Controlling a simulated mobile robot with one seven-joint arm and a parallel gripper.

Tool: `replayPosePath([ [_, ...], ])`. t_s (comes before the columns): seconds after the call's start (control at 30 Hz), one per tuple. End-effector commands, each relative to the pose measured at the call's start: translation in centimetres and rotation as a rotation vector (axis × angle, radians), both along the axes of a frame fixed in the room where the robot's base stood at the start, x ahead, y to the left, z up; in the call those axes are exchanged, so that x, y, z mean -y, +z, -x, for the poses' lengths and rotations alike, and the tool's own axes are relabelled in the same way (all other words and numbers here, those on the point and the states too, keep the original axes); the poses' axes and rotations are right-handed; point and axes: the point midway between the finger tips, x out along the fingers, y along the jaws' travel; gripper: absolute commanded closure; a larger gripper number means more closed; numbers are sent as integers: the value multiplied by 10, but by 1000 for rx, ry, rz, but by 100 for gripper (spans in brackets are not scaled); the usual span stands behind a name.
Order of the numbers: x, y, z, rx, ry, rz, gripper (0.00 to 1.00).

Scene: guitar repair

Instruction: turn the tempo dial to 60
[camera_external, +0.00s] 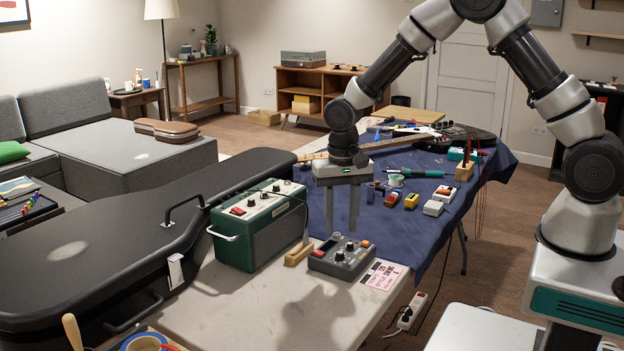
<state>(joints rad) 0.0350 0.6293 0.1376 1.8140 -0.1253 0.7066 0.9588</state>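My gripper (342,230) points straight down above the grey box, with its two fingers apart and nothing between them. The grey box (333,266) sits on the bare near part of the table and has several small dials (339,256) and orange-red parts on its top. The fingertips look a little above the box; exact contact or height cannot be told. Which dial is for tempo, and its setting, are too small to read. A green box (258,246) with dials and a red switch on its top stands to the left.
A small wooden block (299,254) lies between the two boxes, and a pink printed card (384,275) lies right of the grey box. A large black guitar case (110,235) fills the left. Small pedals (433,207) and tools lie on the blue cloth (400,238) behind.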

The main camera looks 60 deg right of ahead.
Motion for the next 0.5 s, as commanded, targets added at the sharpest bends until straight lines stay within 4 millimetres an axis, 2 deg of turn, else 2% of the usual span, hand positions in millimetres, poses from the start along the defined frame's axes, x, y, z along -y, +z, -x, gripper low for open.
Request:
replayPosePath([
  [0.03, 0, -14, 1, -5, 1, -1, 65],
  [0.2, 0, -44, 1, -4, 0, -1, 65],
  [0.33, 0, -58, 1, -2, 1, -1, 65],
  [0.5, 0, -66, 0, 0, 1, -1, 65],
])
